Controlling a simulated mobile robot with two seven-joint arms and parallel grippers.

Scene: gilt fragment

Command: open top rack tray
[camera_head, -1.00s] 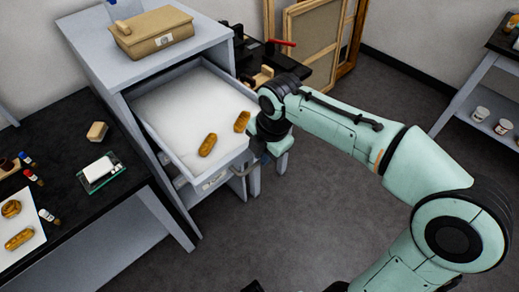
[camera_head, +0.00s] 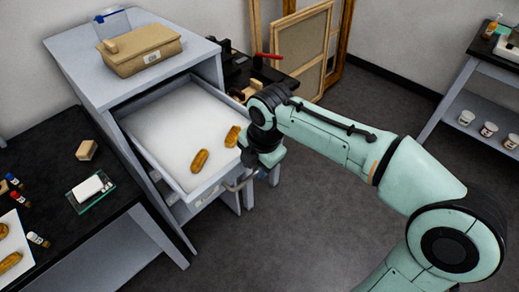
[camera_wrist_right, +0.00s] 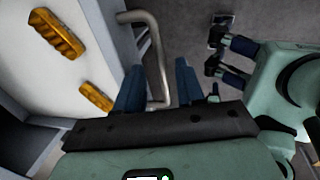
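The top rack tray (camera_head: 165,120) is a pale drawer that stands well out of the grey rack (camera_head: 92,75).
A tan box (camera_head: 140,50) and a clear container (camera_head: 113,22) stand on the rack. A black table (camera_head: 118,200) with small items is at the left. Framed panels (camera_head: 300,45) lean behind. Grey floor (camera_head: 300,225) in front of the rack is open.

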